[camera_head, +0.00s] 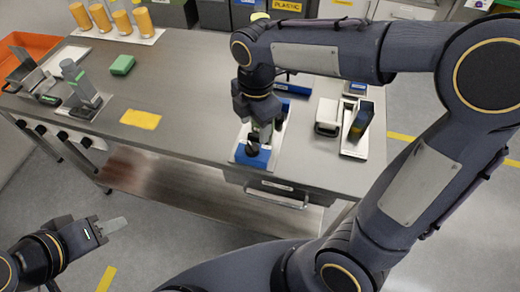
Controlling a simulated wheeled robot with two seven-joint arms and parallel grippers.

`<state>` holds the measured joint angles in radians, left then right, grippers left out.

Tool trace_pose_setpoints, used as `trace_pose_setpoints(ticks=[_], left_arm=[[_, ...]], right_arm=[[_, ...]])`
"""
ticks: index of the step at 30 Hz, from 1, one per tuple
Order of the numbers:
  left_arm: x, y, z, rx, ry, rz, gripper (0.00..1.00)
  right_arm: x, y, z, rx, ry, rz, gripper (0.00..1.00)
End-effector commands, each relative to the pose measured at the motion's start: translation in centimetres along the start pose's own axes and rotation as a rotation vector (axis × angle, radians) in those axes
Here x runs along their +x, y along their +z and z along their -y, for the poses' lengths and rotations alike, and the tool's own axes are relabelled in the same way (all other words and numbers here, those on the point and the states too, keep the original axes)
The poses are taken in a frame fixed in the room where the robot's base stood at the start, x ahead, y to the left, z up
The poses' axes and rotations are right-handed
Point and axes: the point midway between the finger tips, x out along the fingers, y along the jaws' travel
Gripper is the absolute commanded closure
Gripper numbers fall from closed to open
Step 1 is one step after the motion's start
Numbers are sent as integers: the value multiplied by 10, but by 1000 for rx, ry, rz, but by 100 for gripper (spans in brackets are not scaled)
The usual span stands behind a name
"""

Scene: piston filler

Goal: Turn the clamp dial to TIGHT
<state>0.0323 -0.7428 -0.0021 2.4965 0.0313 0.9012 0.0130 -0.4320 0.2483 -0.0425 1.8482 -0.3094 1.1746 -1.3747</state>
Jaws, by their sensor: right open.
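A blue fixture (250,160) sits on a pale plate on the steel table. A small dark knob on it, which looks like the clamp dial (252,149), is partly hidden by my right gripper (258,137). The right gripper points down from above with its fingers open at the knob; I cannot tell whether they touch it. The dial's markings cannot be read. My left gripper (115,227) is at lower left, in front of the table and far from the fixture; its fingers overlap in this view, and nothing shows in them.
A yellow cloth (140,119), green block (122,65) and grey device (80,85) are at left. Orange cylinders (122,22) stand behind. The table between is clear.

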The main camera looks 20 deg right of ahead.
Motion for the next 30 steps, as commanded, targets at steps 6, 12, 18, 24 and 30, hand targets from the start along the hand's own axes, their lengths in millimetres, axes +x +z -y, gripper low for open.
trace_pose_setpoints(ticks=[6, 12, 18, 24, 30], left_arm=[[3, 1, 1, 0, 0, 0, 64], [3, 2, 2, 0, 0, 0, 64], [4, 2, 2, 0, 0, 0, 64], [5, 2, 2, 0, 0, 0, 64], [5, 2, 2, 0, 0, 0, 64]], right_arm=[[10, -7, -11, -121, -25, 28, 45], [27, -7, -10, -126, -29, 29, 45], [57, -6, -10, -125, -29, 29, 45], [79, -5, -10, -124, -27, 28, 45], [87, -5, -9, -123, -25, 27, 45]])
